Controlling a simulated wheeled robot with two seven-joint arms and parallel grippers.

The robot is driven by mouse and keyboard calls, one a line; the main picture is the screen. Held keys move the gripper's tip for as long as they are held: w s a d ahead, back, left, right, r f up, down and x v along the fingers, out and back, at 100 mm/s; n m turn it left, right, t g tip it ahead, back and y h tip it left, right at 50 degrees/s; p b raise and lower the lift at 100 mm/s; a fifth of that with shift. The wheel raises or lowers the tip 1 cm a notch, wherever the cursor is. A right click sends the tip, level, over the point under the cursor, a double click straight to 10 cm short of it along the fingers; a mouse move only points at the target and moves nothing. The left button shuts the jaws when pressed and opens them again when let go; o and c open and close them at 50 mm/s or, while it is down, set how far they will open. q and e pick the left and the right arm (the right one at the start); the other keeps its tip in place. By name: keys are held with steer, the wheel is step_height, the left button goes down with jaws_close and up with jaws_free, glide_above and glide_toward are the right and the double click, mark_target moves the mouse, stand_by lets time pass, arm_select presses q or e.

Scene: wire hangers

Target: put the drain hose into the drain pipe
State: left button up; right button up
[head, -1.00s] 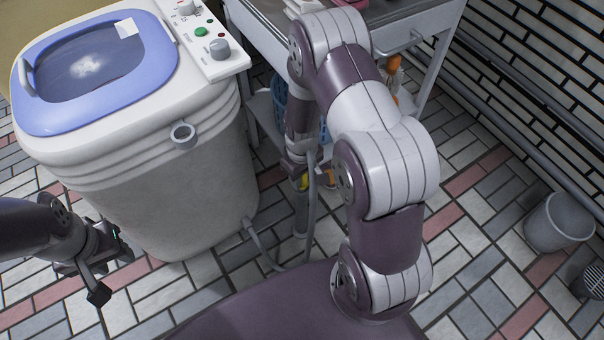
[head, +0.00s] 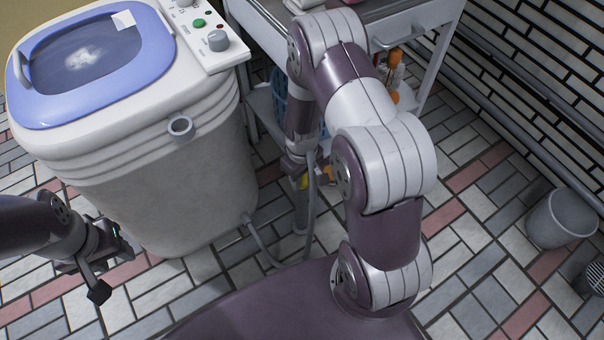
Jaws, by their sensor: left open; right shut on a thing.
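The drain hose (head: 262,245) is a thin grey tube. It leaves the foot of the white washing machine (head: 190,200), loops low over the floor and rises to my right gripper (head: 308,178). That gripper points down and is shut on the hose near its upper part; its fingers are small and partly hidden. A short upright grey pipe (head: 300,214), seemingly the drain pipe, stands just below the gripper. Its mouth is hidden, and I cannot tell whether the hose end is in it. My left gripper (head: 108,262) is open and empty, left of the machine's front.
A metal cart (head: 262,100) with bottles (head: 393,78) on its lower shelf stands behind my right arm. A grey bucket (head: 560,220) stands at the right, near the brick wall with pipes along it. The tiled floor between is clear.

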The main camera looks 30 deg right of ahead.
steer(key=o, duration=1.1)
steer(key=shift+r, duration=0.1)
step_height(320, 180, up, 12)
steer(key=p, duration=0.7)
steer(key=shift+r, duration=0.2)
steer(key=s+a+r+m+p, duration=0.1)
steer(key=s+a+r+m, duration=0.25)
steer(key=s+r, duration=0.7)
steer(key=shift+n+t, duration=0.55)
steer(key=shift+t, duration=0.15)
steer(key=r+p, duration=1.2)
steer(key=r, duration=0.2)
steer(key=w+a+r+p, duration=0.1)
steer(key=r+p, duration=1.2)
steer(key=r, duration=0.1)
steer(key=a+r+p, duration=0.1)
steer(key=r+p, duration=1.2)
steer(key=shift+w+r, duration=0.4)
